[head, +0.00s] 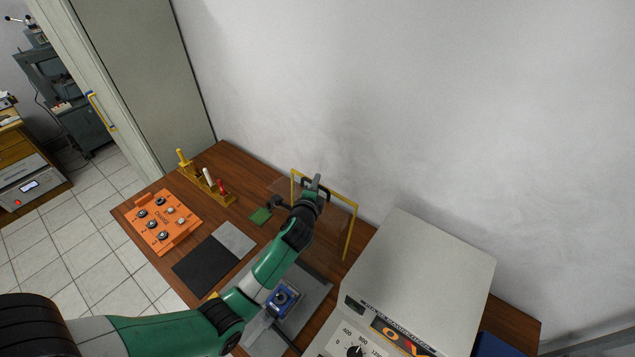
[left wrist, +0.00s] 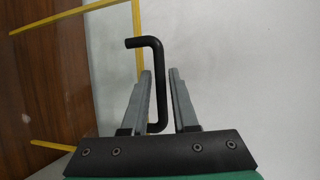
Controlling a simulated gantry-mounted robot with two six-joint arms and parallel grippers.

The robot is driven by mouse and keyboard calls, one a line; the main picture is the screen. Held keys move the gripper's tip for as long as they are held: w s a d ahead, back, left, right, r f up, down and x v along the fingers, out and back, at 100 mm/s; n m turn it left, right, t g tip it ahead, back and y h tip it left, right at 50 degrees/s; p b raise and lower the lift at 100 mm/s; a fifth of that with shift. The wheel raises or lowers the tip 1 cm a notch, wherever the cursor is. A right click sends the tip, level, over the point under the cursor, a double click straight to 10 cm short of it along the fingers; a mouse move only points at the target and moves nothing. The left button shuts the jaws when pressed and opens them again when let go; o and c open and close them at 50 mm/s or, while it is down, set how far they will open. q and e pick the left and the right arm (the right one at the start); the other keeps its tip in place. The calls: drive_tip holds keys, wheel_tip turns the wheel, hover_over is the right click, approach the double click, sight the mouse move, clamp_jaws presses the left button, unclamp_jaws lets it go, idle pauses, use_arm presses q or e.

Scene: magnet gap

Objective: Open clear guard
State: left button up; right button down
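The clear guard has a yellow frame (head: 349,235) and stands at the back of the wooden table, near the wall. Its transparent panel is hard to make out. The yellow bars also show in the left wrist view (left wrist: 85,11). My left gripper (head: 315,184) is at the top of the guard. In the left wrist view, a black bent handle (left wrist: 158,85) lies between the two grey fingers (left wrist: 161,73). My right gripper is not in view.
A large grey box with a dial (head: 430,258) stands right of the guard. A blue device (head: 283,299) sits on a grey plate below my arm.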

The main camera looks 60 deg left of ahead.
use_arm(q)
drive_tip(key=shift+b+x, duration=0.3)
drive_tip(key=shift+x, duration=1.15)
drive_tip(key=shift+c, duration=0.2)
clamp_jaws()
